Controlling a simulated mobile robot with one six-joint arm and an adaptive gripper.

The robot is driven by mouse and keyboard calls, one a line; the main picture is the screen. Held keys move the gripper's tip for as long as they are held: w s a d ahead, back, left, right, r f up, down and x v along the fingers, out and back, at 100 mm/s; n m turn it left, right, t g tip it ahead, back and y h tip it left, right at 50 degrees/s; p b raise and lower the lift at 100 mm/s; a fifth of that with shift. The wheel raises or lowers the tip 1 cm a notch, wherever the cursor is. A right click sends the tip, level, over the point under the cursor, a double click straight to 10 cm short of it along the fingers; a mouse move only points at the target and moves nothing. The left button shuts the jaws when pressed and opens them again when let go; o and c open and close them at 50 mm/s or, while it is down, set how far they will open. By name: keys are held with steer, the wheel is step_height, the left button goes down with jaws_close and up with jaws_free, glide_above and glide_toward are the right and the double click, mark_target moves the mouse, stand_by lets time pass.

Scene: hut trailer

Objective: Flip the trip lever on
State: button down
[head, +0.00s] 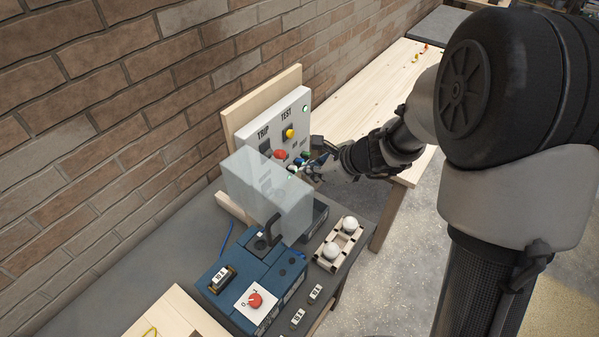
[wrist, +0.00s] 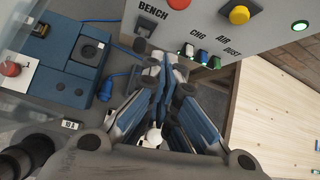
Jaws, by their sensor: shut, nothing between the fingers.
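The grey control panel (head: 297,111) stands upright on a wooden backboard by the brick wall. Under its TRIP label is a dark part, the trip lever (head: 265,147), seen small through or just above a translucent box; its position cannot be made out. My gripper (head: 305,170) is at the panel's lower right, below and right of the lever. In the wrist view my gripper (wrist: 158,66) has its fingers together and empty, in front of the panel's lower edge near the BENCH label. The lever is outside the wrist view.
A translucent box (head: 262,190) stands in front of the panel's left part. A red button (head: 280,154) and yellow knob (head: 289,133) sit on the panel. A blue unit (head: 240,274) and a holder with white balls (head: 334,264) are nearer. The wooden bench (head: 365,95) is mostly clear.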

steer(key=shift+v, duration=2.35)
steer(key=shift+d+f, duration=0.1)
steer(key=s+a+r+n+g+h, duration=0.1)
steer(key=s+a+r+n, duration=0.1)
steer(key=s+r+n, duration=0.95)
steer(key=s+d+r+n+h, duration=0.1)
steer(key=s+d+n+h, duration=0.1)
steer(key=s+d+n, duration=0.35)
steer(key=s+d+r+n+h, duration=0.1)
steer(key=s+d+n+h, duration=0.15)
steer(key=s+n, duration=0.45)
steer(key=s+f+b, duration=0.3)
steer(key=f+b, duration=1.5)
steer(key=f, duration=0.2)
steer(key=shift+d+f+h, duration=0.35)
steer(key=shift+d+f, duration=0.05)
